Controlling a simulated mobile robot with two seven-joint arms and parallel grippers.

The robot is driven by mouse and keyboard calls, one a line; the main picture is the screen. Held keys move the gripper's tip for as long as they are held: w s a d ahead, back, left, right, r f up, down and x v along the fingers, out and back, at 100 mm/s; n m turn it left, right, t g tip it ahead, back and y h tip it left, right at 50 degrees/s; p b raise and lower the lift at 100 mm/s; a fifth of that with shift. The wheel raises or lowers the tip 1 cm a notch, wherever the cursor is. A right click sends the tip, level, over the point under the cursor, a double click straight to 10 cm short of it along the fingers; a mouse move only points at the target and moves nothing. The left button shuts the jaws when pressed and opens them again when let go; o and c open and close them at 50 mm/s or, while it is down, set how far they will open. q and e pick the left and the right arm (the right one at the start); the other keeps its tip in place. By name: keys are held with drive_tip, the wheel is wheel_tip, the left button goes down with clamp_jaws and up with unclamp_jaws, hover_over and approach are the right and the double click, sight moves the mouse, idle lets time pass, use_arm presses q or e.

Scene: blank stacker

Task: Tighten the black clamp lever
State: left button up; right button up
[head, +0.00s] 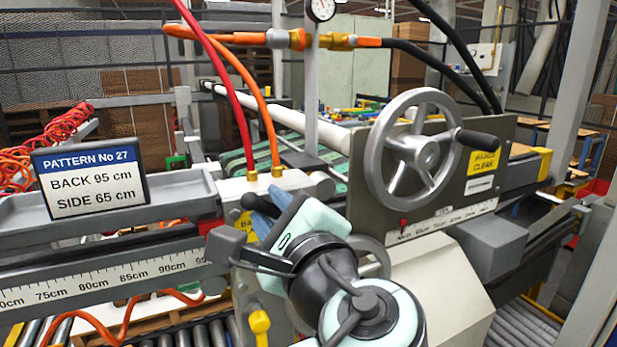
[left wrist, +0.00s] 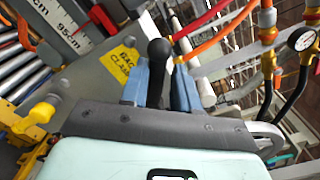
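The black clamp lever (left wrist: 158,55) shows in the left wrist view as a dark rod with a rounded knob. It stands between the two blue fingers of my left gripper (left wrist: 164,88), with little or no gap on either side. I cannot tell whether the fingers press on it. A yellow label (left wrist: 125,58) on the clamp plate is partly covered. My right gripper is not in view.
A handwheel (head: 415,150) with a black handle stands close on the right. Red and orange hoses (head: 240,95) rise from the pale block behind my gripper. A sign (head: 90,178) and a ruler scale (head: 110,275) are at left. A yellow knob (head: 260,321) is below.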

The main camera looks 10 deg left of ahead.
use_arm(q)
drive_tip(key=s+d+r+m+p, duration=0.2)
drive_tip(key=s+d+m+p, duration=0.3)
drive_tip(key=m, duration=0.5)
drive_tip(key=shift+d+p, duration=1)
drive_tip(key=shift+d, duration=0.8)
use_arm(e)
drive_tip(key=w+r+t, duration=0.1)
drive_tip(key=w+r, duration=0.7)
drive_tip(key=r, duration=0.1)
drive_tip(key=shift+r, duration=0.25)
